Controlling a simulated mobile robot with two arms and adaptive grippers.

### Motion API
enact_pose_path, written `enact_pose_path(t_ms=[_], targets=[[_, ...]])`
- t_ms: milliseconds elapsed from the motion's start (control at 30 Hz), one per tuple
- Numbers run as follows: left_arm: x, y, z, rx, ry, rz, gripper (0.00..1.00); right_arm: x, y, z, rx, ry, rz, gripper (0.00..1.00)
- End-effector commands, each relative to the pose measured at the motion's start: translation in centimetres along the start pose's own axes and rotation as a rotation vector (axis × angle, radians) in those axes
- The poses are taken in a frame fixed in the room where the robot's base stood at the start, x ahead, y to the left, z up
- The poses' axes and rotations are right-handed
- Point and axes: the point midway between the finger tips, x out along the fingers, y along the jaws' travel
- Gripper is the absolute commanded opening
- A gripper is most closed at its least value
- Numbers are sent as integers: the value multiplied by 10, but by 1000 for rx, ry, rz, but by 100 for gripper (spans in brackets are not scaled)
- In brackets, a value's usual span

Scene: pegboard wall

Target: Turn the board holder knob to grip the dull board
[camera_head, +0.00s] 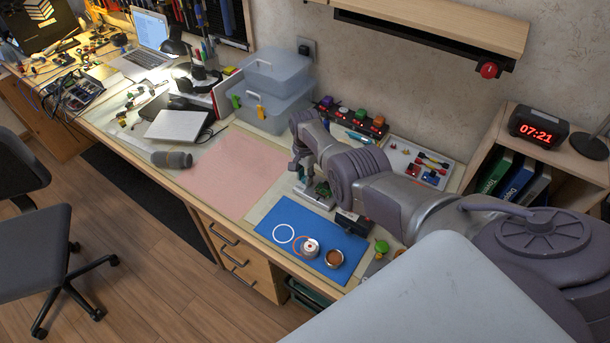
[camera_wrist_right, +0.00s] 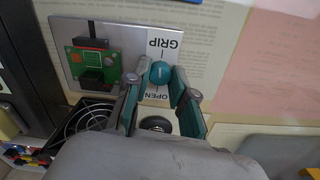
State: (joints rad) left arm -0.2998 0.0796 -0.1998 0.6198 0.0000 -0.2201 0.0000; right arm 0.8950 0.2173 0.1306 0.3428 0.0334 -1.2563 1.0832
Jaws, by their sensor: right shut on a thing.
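The board holder (camera_wrist_right: 125,40) is a grey plate marked GRIP and OPEN, lying on the bench. It holds a green board (camera_wrist_right: 93,66) between black jaws; whether they press on it I cannot tell. The round teal knob (camera_wrist_right: 161,74) sits between the two labels; I cannot read its setting surely. My right gripper (camera_wrist_right: 160,80) is shut on the knob, one finger on each side. In the head view my right gripper (camera_head: 300,183) points down at the holder, and the green board (camera_head: 322,188) shows beside it. My left gripper is not in view.
A blue mat (camera_head: 285,218) with rings and small round tins lies in front of the holder. A pink sheet (camera_head: 235,170) lies left of it. Clear plastic boxes (camera_head: 270,95) and a parts tray (camera_head: 420,165) stand behind. My right arm crosses the bench's right part.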

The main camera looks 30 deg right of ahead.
Motion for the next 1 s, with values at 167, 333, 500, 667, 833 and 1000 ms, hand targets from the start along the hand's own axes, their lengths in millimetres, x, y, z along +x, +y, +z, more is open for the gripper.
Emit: enact_pose_path(t_ms=[167,333,500,667,833,1000], targets=[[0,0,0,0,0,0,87,0,0,0,13,0,1,0],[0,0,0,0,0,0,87,0,0,0,13,0,1,0],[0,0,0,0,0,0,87,0,0,1,13,-1,1,27],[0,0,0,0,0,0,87,0,0,0,13,-1,1,49],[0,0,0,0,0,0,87,0,0,0,12,-1,0,49],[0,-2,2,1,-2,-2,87,-1,0,0,13,0,0,49]])
